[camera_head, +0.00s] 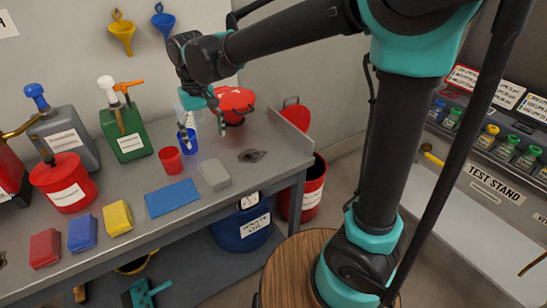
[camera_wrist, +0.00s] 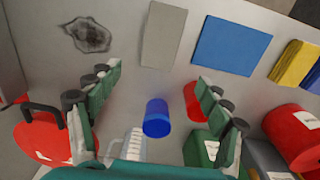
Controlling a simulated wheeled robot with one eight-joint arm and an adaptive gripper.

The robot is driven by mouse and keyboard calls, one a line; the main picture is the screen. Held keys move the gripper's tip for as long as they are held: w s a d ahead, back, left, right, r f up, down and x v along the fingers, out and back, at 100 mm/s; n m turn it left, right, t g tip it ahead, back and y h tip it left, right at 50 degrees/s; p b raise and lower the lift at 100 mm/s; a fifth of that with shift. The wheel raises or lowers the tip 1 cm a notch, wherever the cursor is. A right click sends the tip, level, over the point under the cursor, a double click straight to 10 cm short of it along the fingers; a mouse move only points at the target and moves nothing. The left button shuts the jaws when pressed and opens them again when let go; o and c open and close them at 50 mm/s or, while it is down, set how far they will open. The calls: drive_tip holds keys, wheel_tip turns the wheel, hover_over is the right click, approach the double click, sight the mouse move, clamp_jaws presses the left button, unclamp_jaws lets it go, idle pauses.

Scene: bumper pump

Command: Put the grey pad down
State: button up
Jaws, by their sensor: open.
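The grey pad (camera_head: 214,174) lies flat on the grey workbench (camera_head: 229,196), to the right of a flat blue mat (camera_head: 172,197). In the wrist view the grey pad (camera_wrist: 163,35) is beyond my fingertips, clear of them. My gripper (camera_head: 203,126) is open and empty over the bench, behind the pad in the head view. In the wrist view a blue cup (camera_wrist: 157,117) shows between the open fingers of my gripper (camera_wrist: 157,76). Whether the fingers touch the cup cannot be told.
A red cup (camera_head: 170,160) stands beside the blue cup. A red lidded container (camera_head: 236,104) stands behind my gripper. Red, blue and yellow pads (camera_head: 117,218) lie at the left. A dark stain or hole (camera_head: 251,156) marks the bench to the pad's right. The front right bench top is clear.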

drive_tip(key=w+d+f+m, duration=0.1)
drive_tip(key=d+f, duration=0.1)
drive_tip(key=d, duration=0.4)
drive_tip(key=w+d+f+m+t, duration=0.1)
drive_tip(key=d+f, duration=0.1)
drive_tip(key=d, duration=0.5)
drive_tip(key=d+f+m, duration=0.1)
drive_tip(key=d+f, duration=0.1)
drive_tip(key=d, duration=0.4)
drive_tip(key=shift+w+d+t+y, duration=0.15)
drive_tip(key=shift+w+t+y, duration=0.15)
drive_tip(key=shift+w+y, duration=0.1)
drive_tip(key=s+d+f+m+t, duration=0.1)
drive_tip(key=s+d+f, duration=0.3)
drive_tip(key=d, duration=0.5)
drive_tip(key=s+d+f+m+t, duration=0.1)
drive_tip(key=s+d+f, duration=0.3)
drive_tip(key=d, duration=0.5)
drive_tip(key=shift+s+d+f+m+t+h, duration=0.3)
drive_tip(key=shift+s+f+m+h, duration=0.1)
drive_tip(key=shift+m, duration=0.3)
drive_tip(key=shift+o, duration=0.6)
drive_tip(key=shift+a+r, duration=0.1)
